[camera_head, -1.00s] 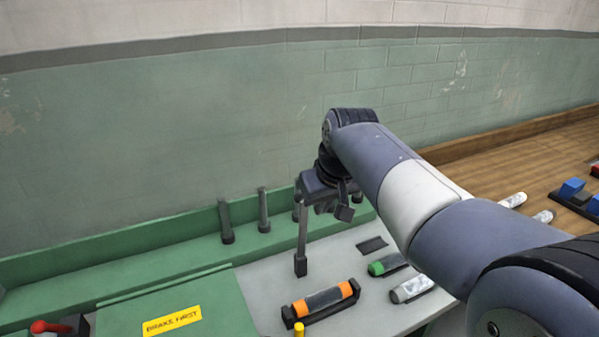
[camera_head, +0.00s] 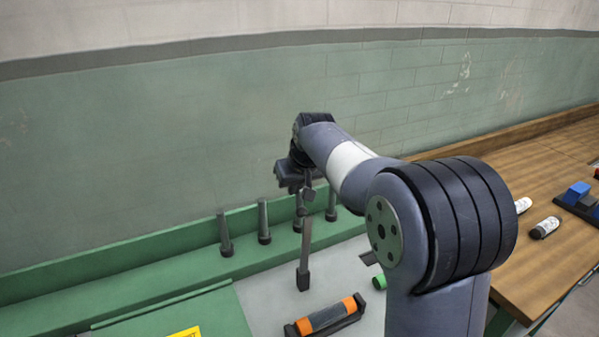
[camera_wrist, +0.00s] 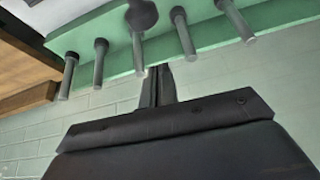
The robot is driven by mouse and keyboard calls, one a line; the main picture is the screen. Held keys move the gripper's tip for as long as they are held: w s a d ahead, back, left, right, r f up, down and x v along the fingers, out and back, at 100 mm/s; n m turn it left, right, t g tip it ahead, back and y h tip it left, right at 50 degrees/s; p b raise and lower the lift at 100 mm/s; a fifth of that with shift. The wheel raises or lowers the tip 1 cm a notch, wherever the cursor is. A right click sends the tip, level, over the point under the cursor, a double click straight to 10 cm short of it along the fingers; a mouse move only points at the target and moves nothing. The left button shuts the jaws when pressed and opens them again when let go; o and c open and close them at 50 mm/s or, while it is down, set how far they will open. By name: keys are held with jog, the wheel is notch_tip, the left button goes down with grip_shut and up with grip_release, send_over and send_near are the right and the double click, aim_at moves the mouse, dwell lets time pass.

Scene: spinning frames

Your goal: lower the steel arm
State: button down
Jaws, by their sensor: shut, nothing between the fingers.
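A grey upright bar with a dark block at its foot, which looks like the steel arm (camera_head: 305,250), stands at the edge of the pale bench top in the head view. My gripper (camera_head: 304,208) is at the bar's upper end; whether they touch I cannot tell. In the wrist view my gripper (camera_wrist: 157,72) is shut and empty, its two fingers together. A rod with a large round dark end (camera_wrist: 141,16) shows beyond the fingers there; I cannot tell whether it is the same bar.
Several dark pegs (camera_head: 264,222) stand along the green rail (camera_head: 150,250) behind. An orange-ended roller (camera_head: 326,316) lies in a dark holder in front. A green-ended roller (camera_head: 379,282) is partly hidden by my arm. A wooden bench (camera_head: 540,180) with blocks is at right.

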jog(key=s, duration=0.1)
jog(key=s+d+f, duration=0.1)
jog(key=s, duration=0.1)
jog(key=shift+s+d+f+p, duration=0.15)
jog(key=shift+s+p, duration=0.1)
jog(key=shift+p, duration=0.1)
jog(key=shift+f+b, duration=0.1)
jog(key=shift+b, duration=0.35)
